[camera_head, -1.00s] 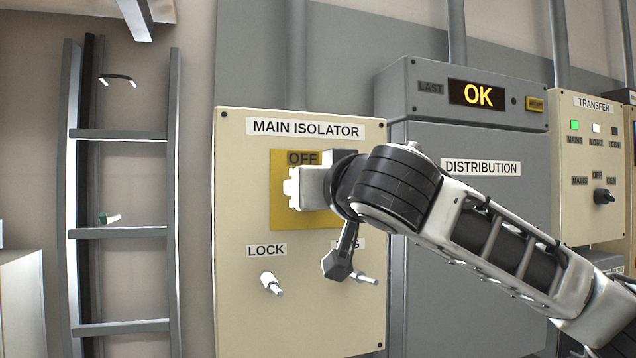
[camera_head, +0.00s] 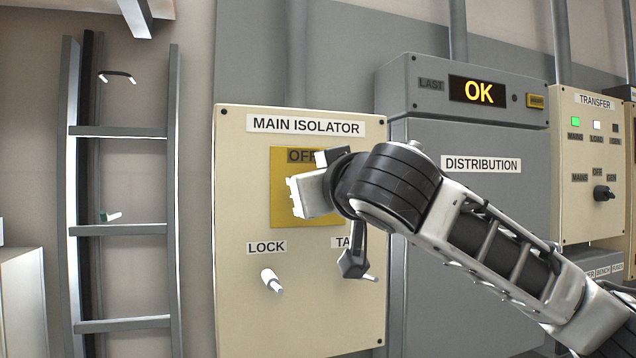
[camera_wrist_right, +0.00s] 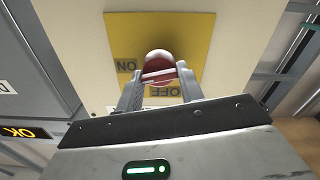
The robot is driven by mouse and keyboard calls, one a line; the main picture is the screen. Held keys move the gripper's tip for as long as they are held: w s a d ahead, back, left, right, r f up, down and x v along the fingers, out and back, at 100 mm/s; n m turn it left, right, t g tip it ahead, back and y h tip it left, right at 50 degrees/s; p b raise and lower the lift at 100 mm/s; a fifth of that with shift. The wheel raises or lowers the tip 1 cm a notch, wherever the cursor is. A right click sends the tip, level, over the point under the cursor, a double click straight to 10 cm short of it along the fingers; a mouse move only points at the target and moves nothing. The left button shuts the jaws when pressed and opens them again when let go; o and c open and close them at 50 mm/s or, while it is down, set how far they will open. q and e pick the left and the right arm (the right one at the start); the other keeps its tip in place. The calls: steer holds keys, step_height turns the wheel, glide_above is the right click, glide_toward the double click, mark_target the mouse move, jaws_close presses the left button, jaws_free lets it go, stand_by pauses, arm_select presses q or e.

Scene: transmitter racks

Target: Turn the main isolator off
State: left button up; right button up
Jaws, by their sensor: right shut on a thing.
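The main isolator (camera_head: 232,180) is a cream panel box with a yellow plate (camera_head: 280,215). The plate's OFF label shows at its top in the head view. In the right wrist view a round red knob with a bar-like handle (camera_wrist_right: 158,64) stands on the yellow plate (camera_wrist_right: 195,35), with ON and OFF labels seen upside down. My right gripper (camera_wrist_right: 159,83) is shut on the red handle, one finger on each side. In the head view my right gripper body (camera_head: 312,192) is tilted and hides the handle. My left gripper is not in view.
Below the plate a peg (camera_head: 271,281) sticks out under the LOCK label. The TAG label and its peg are partly behind my right arm. The grey distribution cabinet (camera_head: 470,205) stands to the right, its display reading OK. A ladder (camera_head: 120,230) stands at the left.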

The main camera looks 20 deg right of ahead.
arm_select(q)
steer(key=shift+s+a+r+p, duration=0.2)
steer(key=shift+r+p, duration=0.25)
steer(key=shift+p, duration=0.65)
arm_select(e)
steer(key=shift+a+f+n, duration=0.1)
steer(key=shift+n, duration=3.75)
steer(key=shift+a+f+n, duration=0.1)
steer(key=shift+n, duration=3.75)
steer(key=o, duration=1)
steer(key=shift+c, duration=0.2)
arm_select(q)
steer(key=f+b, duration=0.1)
steer(key=b, duration=0.3)
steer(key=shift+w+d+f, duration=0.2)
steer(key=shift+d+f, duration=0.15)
arm_select(e)
steer(key=s, duration=1.6)
steer(key=shift+d, duration=0.3)
